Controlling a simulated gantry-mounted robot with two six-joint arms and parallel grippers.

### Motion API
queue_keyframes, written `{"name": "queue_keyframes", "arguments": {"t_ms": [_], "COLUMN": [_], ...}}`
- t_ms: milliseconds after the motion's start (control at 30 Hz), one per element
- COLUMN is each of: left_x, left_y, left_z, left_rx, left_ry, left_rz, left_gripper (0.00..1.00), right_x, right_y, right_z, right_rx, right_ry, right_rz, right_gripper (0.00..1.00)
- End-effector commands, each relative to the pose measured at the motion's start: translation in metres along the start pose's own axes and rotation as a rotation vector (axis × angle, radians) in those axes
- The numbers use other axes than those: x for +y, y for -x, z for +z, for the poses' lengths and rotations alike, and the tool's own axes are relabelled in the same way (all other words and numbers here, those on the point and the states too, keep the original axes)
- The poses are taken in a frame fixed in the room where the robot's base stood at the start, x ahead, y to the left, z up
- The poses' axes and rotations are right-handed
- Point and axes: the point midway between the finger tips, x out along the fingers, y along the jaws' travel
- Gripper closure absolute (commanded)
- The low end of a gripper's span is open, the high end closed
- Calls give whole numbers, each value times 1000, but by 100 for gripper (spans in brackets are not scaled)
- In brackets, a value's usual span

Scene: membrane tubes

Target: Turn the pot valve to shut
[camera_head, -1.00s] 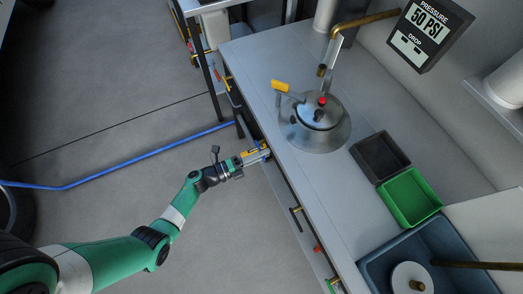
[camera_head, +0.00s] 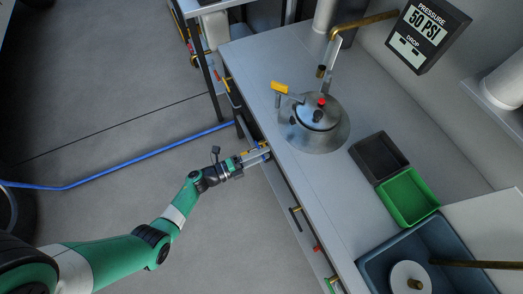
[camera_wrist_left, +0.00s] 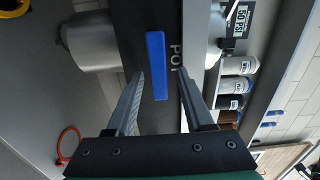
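The pot valve shows in the left wrist view as a blue bar handle (camera_wrist_left: 157,65) on a dark panel, beside white lettering that reads "PO" and a partly hidden letter. My left gripper (camera_wrist_left: 161,75) is open, with one finger on each side of the blue handle's lower part and a gap visible on both sides. In the head view my left gripper (camera_head: 263,153) is at the front edge of the counter, below the worktop, and the valve there is mostly hidden by it. The metal pot (camera_head: 318,118) with a red knob stands on the counter. My right gripper is not in view.
The counter (camera_head: 265,60) carries a dark tray (camera_head: 379,156) and a green tray (camera_head: 409,194), with a blue sink (camera_head: 385,265) nearer. Other handles line the counter's front. A gauge sign (camera_head: 426,33) reads "50 PSI". A blue hose (camera_head: 130,157) lies across the open floor.

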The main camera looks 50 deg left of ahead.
Motion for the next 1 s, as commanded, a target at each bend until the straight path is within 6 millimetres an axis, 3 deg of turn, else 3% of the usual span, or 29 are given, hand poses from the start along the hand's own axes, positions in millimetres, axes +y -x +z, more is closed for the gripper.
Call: {"name": "queue_keyframes", "arguments": {"t_ms": [367,467,800,1000], "left_x": [0,-2,-2,0], "left_y": [5,19,96,115], "left_z": [1,1,2,0], "left_rx": [-2,-5,-8,-2], "left_ry": [0,0,0,-1], "left_rz": [1,3,0,0], "left_gripper": [48,48,48,48], "right_x": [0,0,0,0], "right_y": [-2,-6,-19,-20], "right_z": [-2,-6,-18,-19], "right_rx": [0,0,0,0], "right_ry": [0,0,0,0], "right_rz": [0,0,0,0], "right_gripper": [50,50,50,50]}}
